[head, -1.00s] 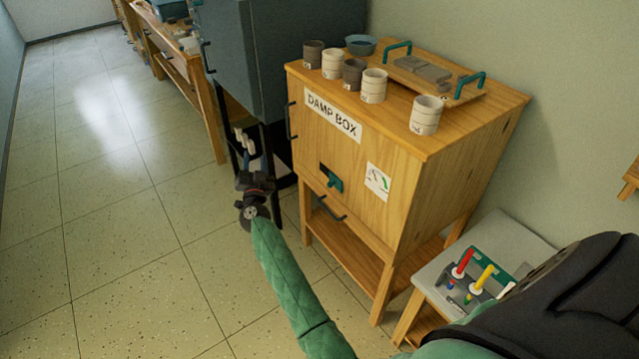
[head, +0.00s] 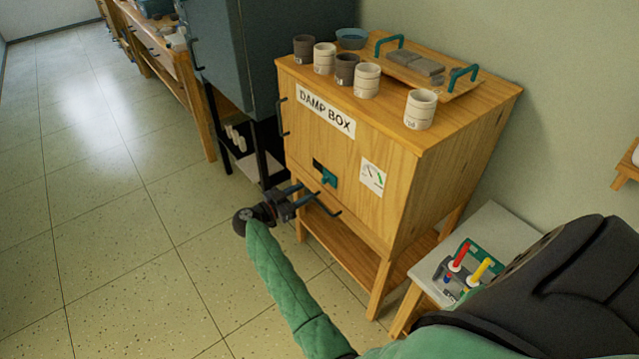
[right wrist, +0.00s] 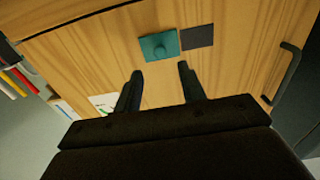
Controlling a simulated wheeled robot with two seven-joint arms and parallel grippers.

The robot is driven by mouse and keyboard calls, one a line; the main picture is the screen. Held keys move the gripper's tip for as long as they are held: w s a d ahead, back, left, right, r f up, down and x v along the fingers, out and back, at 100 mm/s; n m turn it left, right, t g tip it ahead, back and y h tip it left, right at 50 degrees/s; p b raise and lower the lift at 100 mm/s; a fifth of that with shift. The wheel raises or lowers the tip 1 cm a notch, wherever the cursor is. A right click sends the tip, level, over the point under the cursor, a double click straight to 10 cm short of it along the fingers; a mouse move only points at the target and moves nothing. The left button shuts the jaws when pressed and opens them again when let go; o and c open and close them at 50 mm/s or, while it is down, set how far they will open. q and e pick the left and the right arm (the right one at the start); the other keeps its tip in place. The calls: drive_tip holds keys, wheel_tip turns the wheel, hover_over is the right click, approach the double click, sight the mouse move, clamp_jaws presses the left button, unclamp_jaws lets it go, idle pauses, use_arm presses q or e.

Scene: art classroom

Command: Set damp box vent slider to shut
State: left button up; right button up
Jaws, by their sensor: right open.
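The damp box (head: 365,190) is a wooden cabinet on legs with a "DAMP BOX" label. Its teal vent slider (head: 329,178) has a raised knob and sits at the lower right of a dark vent opening (head: 318,165) on the front. My right gripper (head: 306,196) is open and empty, just left of and below the slider in the head view. In the right wrist view the slider (right wrist: 159,46) lies beyond the two spread fingertips (right wrist: 158,76), apart from them, with the dark opening (right wrist: 197,37) to its right. My left gripper is out of view.
Several cups and a tray (head: 450,88) stand on top. A grey cabinet (head: 222,50) stands left; a stool (head: 490,232) stands right.

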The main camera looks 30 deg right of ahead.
sight(322, 182)
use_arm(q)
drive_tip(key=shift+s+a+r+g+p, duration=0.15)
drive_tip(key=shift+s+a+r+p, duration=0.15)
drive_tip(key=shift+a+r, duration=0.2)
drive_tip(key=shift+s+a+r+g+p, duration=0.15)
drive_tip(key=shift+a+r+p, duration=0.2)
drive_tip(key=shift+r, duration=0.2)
use_arm(e)
drive_tip(key=shift+w+d, duration=0.15)
drive_tip(key=shift+d, duration=1.7)
drive_tip(key=shift+w+d, duration=0.15)
drive_tip(key=shift+d, duration=1.7)
clamp_jaws()
